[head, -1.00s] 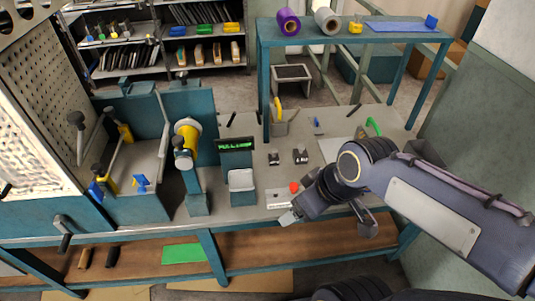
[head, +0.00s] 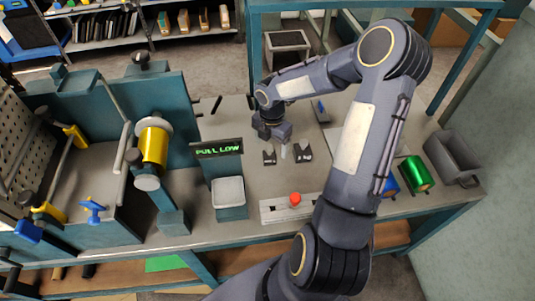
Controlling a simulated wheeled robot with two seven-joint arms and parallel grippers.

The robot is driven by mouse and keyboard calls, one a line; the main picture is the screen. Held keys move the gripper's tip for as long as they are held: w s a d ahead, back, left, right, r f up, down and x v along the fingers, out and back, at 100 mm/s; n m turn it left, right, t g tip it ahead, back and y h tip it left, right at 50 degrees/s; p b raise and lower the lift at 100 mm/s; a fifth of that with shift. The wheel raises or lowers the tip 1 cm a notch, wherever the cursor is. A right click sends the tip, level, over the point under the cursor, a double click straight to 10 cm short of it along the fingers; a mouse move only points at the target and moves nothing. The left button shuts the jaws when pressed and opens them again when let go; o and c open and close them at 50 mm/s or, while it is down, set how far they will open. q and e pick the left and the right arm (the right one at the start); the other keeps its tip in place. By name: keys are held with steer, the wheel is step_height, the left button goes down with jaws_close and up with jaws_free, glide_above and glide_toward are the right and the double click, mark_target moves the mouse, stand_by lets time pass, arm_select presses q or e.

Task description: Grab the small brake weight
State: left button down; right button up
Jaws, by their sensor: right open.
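Two dark weights with white markings sit on the grey bench top. The smaller, left one looks like the small brake weight (head: 269,158); a larger dark weight (head: 303,154) sits to its right. My right gripper (head: 284,149) reaches in from the right and points down, just behind and between the two weights. It is open and holds nothing that I can see. Its fingers are small and partly hidden by its own body, so I cannot tell its exact height. My left gripper is not in view.
A display reading "PULL LOW" (head: 218,148) stands left of the weights above a pale pad (head: 228,191). A red knob (head: 295,199) on a light plate is in front. A yellow roll (head: 153,146) stands left; a green roll (head: 414,174) and grey bin (head: 453,157) are right.

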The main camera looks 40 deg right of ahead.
mark_target(269, 147)
steer(key=f, duration=0.5)
steer(key=shift+w+a+f, duration=0.1)
steer(key=shift+w+f, duration=0.05)
steer(key=shift+w, duration=0.15)
steer(key=shift+c, duration=0.3)
steer(key=c, duration=1.5)
